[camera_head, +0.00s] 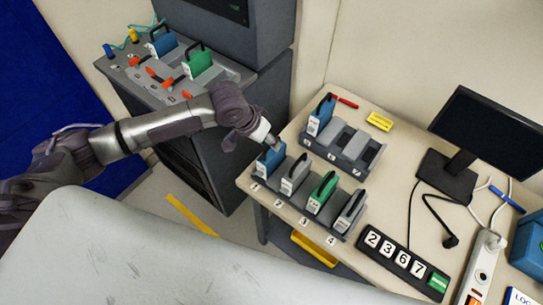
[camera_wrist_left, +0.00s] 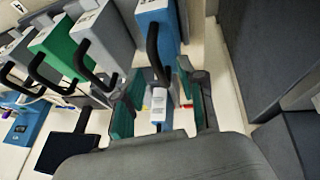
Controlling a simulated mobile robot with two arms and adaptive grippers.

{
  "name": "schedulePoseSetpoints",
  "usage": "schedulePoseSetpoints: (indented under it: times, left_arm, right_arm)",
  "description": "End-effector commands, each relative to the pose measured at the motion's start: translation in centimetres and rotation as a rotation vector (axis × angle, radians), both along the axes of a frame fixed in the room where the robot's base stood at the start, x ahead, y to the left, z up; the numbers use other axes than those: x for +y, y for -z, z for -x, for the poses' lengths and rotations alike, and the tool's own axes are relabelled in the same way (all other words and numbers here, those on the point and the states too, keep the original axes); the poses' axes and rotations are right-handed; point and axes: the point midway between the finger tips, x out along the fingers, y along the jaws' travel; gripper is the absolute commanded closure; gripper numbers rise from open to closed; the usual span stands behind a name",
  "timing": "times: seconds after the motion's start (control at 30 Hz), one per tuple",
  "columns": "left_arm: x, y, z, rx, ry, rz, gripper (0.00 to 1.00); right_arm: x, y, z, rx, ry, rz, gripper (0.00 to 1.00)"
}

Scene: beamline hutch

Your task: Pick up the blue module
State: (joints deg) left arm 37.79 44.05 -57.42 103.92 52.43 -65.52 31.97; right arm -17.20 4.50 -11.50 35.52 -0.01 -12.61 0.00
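A blue module (camera_head: 268,160) with a black handle stands in the slot labelled 1 of the front grey rack. My left gripper (camera_head: 273,142) is right at its top. In the left wrist view the blue module (camera_wrist_left: 157,22) is ahead, and its black handle reaches toward the gap of my left gripper (camera_wrist_left: 162,98). The fingers look spread, one each side, with no clear contact on the handle. Other blue modules stand in the back table rack (camera_head: 320,116) and on the far-left cabinet (camera_head: 161,43). My right gripper is not in view.
Grey and green modules (camera_head: 321,193) fill the front rack beside the blue one. The back rack (camera_head: 347,144) has empty slots. A monitor (camera_head: 490,125), a digit panel (camera_head: 400,262) and a power strip (camera_head: 484,268) stand to the right. A dark cabinet (camera_head: 185,150) stands left of the table.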

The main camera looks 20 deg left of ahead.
Motion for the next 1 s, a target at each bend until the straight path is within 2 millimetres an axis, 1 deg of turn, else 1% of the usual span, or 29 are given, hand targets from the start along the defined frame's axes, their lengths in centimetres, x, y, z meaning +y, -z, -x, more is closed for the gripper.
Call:
schedulePoseSetpoints:
  times: [0.03,0.1,0.2,0.43,0.47,0.6,0.7,1.0]
  left_arm:
    - [-0.3,0.4,-0.4,0.002,-0.001,0.0,0.6]
    - [-0.6,1.4,-0.6,0.003,-0.001,0.001,0.6]
    - [-0.8,2.1,-0.8,0.0,0.0,0.0,0.6]
    - [-0.8,2.4,-0.9,-0.001,0.001,0.0,0.6]
    - [-0.8,2.4,-0.9,-0.001,0.001,0.0,0.62]
    - [-0.8,2.3,-0.9,-0.001,0.001,0.0,0.85]
    - [-0.8,2.3,-0.9,-0.001,0.001,0.0,1.0]
    - [-0.8,2.2,-0.9,-0.003,0.0,0.001,1.0]
  right_arm:
    - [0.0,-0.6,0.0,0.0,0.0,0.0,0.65]
    - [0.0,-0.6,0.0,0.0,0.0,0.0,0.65]
    - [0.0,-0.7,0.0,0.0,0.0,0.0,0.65]
    - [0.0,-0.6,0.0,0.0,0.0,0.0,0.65]
    - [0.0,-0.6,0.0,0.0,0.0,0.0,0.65]
    - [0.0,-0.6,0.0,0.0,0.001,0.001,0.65]
    - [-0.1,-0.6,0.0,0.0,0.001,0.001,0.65]
    - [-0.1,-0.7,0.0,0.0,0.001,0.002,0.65]
